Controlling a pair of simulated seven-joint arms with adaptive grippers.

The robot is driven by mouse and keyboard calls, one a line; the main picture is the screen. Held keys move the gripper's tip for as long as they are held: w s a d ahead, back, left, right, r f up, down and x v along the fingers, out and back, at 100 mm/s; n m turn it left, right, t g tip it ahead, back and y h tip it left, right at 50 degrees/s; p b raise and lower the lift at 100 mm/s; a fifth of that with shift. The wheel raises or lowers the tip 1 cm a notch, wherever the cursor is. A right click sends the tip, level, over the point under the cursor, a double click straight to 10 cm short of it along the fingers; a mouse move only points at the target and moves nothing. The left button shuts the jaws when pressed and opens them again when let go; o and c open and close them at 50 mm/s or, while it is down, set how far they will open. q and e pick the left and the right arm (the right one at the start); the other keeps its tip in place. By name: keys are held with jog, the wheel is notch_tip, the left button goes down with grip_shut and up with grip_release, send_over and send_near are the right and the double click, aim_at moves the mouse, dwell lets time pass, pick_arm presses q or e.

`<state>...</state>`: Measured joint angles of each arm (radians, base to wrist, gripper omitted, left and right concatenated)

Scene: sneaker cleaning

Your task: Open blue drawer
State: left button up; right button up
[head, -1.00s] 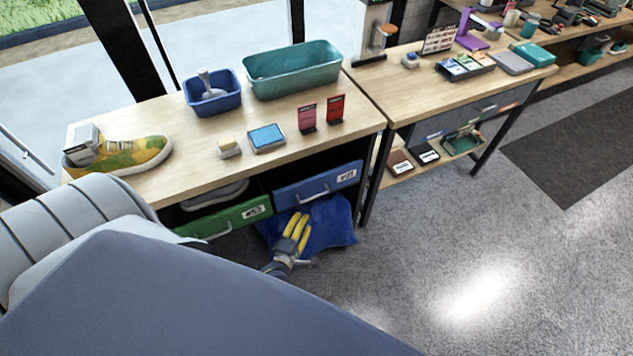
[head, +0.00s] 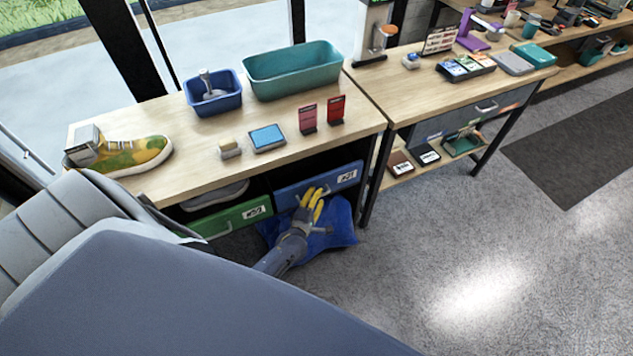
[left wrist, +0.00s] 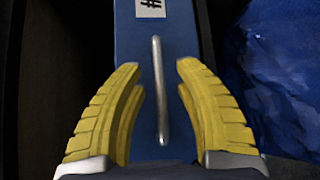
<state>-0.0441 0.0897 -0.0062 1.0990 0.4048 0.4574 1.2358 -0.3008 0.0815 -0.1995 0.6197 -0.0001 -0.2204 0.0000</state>
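The blue drawer (head: 340,179) sits under the left workbench, right of a green drawer (head: 238,215). It looks shut, and a white label is on its front. My left gripper (head: 314,195) is at the drawer's front, covering part of the handle. In the left wrist view the blue drawer front (left wrist: 188,50) shows its metal handle (left wrist: 158,88) standing between the two yellow fingers of my left gripper (left wrist: 158,75). The fingers are open, one on each side of the handle, with gaps. My right gripper is not in view.
A blue cloth or bag (head: 335,225) lies on the floor below the drawer. The workbench top (head: 190,165) holds a sneaker (head: 135,155), a blue bin (head: 213,97) and a teal tub (head: 292,72). The floor to the right is clear.

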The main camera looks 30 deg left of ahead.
pick_arm(q)
jog(key=shift+w, duration=0.1)
grip_shut()
dwell(0.3)
dwell(0.4)
